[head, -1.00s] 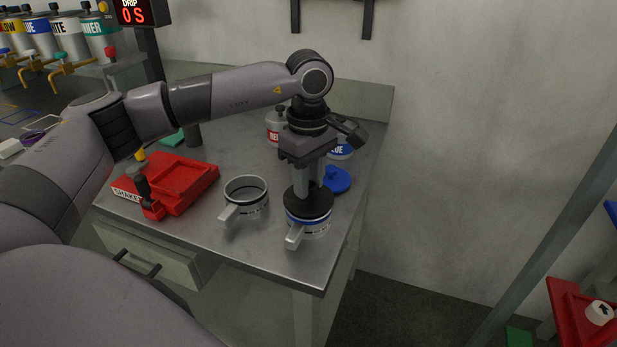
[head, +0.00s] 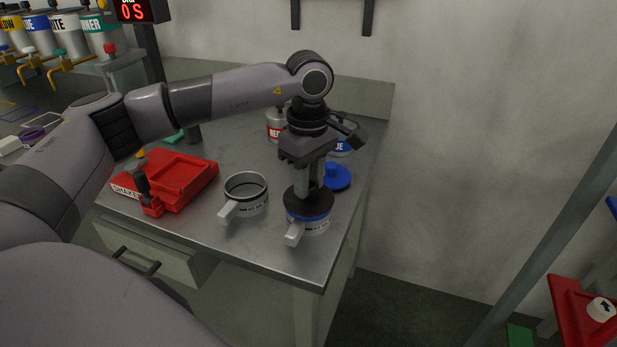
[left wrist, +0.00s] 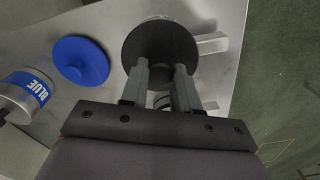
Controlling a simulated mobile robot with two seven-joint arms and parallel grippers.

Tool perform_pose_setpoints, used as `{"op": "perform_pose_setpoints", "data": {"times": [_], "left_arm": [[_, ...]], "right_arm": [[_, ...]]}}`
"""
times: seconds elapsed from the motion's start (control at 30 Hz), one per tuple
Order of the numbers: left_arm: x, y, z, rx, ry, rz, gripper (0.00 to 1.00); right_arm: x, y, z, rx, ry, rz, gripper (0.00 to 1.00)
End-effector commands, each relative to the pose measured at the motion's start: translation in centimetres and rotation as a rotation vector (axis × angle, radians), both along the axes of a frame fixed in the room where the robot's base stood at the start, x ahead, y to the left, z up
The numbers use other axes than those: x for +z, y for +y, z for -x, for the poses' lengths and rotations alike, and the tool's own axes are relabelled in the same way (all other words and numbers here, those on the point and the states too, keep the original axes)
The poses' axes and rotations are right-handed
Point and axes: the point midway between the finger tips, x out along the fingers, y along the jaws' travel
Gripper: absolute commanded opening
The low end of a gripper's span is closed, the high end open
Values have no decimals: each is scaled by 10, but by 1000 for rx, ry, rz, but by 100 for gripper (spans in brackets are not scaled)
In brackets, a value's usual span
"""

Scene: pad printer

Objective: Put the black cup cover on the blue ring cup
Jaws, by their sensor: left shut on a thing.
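The black cup cover (head: 309,202) is a dark disc in the head view, over the top of the blue ring cup (head: 308,222). The cup has a blue band, a white body and a grey handle pointing toward the front. My left gripper (head: 309,190) points down and is shut on the cover's middle. In the left wrist view the cover (left wrist: 160,42) lies between and beyond the fingertips (left wrist: 160,68), with the cup's handle sticking out beside it. Whether the cover touches the rim all round cannot be told. My right gripper is not in view.
An open cup with a dark ring (head: 246,190) stands to the left. A blue cover (head: 337,177) lies just behind the blue ring cup, near the BLUE container (head: 341,148). A red shaker (head: 180,178) stands further left. The table's front and right edges are close to the cup.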

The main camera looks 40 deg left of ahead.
Motion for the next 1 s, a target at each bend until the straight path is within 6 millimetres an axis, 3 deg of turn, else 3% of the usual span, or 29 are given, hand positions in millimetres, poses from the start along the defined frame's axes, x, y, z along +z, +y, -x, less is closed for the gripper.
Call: {"op": "perform_pose_setpoints", "data": {"times": [0.43, 0.47, 0.5, 0.53, 0.73, 0.83, 1.0], "left_arm": [[-3, 0, 0, -1, 0, 0, 1], [-3, 0, 0, -1, 0, 0, 40], [-3, 0, 0, -1, 0, 0, 53], [-3, 0, 0, -1, 0, 0, 60], [-3, 0, 0, 0, 0, 0, 60], [-3, 0, 0, 0, 0, 0, 85], [-3, 0, 0, 0, 0, 0, 85]], "right_arm": [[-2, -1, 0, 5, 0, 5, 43], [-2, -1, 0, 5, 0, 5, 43], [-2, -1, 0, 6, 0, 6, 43], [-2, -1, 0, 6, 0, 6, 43], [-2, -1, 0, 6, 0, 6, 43], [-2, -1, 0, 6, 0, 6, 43], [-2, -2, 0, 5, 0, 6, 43]]}}
